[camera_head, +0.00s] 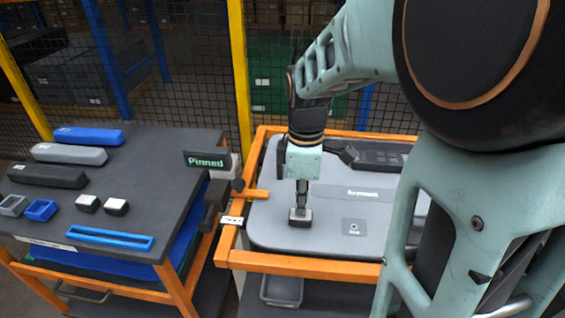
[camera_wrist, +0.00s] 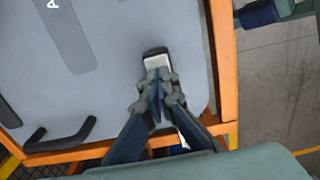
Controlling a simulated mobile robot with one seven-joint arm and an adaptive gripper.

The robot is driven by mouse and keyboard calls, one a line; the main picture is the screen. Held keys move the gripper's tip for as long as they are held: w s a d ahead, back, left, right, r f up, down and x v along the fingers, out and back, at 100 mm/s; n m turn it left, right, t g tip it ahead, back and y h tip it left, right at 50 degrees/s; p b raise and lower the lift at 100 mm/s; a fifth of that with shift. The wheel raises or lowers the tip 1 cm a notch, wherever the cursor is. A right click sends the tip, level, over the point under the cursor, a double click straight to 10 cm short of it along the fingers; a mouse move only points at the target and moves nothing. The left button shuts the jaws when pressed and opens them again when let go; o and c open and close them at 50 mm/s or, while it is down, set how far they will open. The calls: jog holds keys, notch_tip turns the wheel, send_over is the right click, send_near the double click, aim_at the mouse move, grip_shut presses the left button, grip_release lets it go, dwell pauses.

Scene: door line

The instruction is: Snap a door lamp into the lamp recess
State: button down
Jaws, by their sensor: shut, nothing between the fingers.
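The door panel (camera_head: 330,232) is a grey board lying in an orange frame. A door lamp (camera_head: 300,221), a small dark block with a pale face, is on the panel near its front left. It also shows in the wrist view (camera_wrist: 156,62), pale with a black far edge. My gripper (camera_head: 301,207) points down right over this lamp; in the wrist view its fingertips (camera_wrist: 158,76) are together at the lamp's near edge, with nothing between them. The recess is hidden under the lamp, so I cannot tell how deep it sits. Two similar lamps (camera_head: 88,203) (camera_head: 116,207) rest on the dark cart.
The cart top (camera_head: 150,190) at left also holds blue, grey and black long pieces (camera_head: 88,136), small grey and blue trays (camera_head: 41,210) and a blue strip (camera_head: 110,239). A "Pinned" sign (camera_head: 206,161) stands between cart and frame. A black handle (camera_wrist: 60,137) rises from the panel.

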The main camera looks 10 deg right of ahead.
jog(key=shift+f+b, duration=0.45)
jog(key=shift+f, duration=0.25)
dwell(0.3)
notch_tip(320, 180, up, 7)
jog(key=p, duration=0.6)
jog(key=shift+r, duration=0.15)
notch_tip(320, 180, up, 12)
dwell(0.6)
jog(key=shift+s, duration=0.1)
